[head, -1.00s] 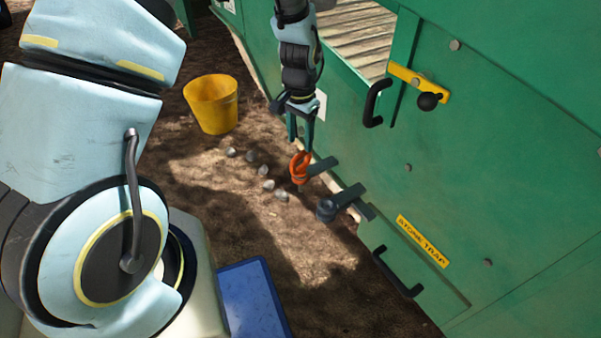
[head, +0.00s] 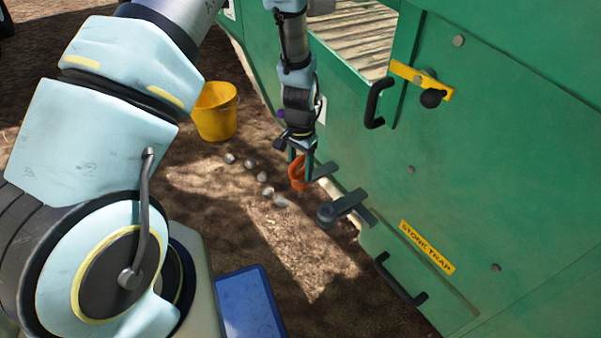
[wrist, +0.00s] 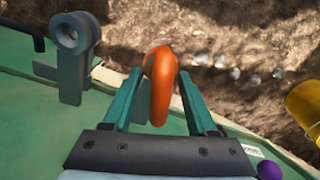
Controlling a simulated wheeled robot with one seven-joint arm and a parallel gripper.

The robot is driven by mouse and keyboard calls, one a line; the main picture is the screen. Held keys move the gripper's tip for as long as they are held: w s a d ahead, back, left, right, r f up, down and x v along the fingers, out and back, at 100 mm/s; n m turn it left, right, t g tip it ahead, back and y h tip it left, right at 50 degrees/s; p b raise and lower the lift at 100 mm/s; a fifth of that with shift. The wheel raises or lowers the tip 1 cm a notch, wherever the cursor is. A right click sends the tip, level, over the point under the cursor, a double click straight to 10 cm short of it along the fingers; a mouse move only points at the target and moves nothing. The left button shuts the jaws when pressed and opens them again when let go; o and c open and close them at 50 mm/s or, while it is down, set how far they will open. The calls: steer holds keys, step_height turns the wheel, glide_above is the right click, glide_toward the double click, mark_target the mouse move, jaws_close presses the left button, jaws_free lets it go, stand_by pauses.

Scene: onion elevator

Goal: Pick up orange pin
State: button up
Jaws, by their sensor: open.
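The orange pin (head: 298,172) is a ring-shaped loop at a dark grey bracket (head: 324,170) low on the green machine. In the wrist view the orange pin (wrist: 161,86) stands between the two green fingers of my gripper (wrist: 160,98). My gripper (head: 301,160) is open and reaches down over the pin from above in the head view. The fingers are on either side of the loop, with a visible gap at least on the right finger's side. The pin's lower part is hidden in the wrist view.
A second dark bracket with a round knob (head: 342,208) juts out nearby, also in the wrist view (wrist: 72,50). The green machine wall (head: 480,150) is close on the right. A yellow bucket (head: 215,112), several stones (head: 263,177) and a blue container (head: 250,305) are on the ground.

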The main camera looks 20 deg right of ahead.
jaws_close()
stand_by(0.7)
step_height(320, 180, up, 10)
steer(key=p, duration=0.2)
steer(key=shift+p, duration=0.35)
steer(key=shift+w, duration=0.1)
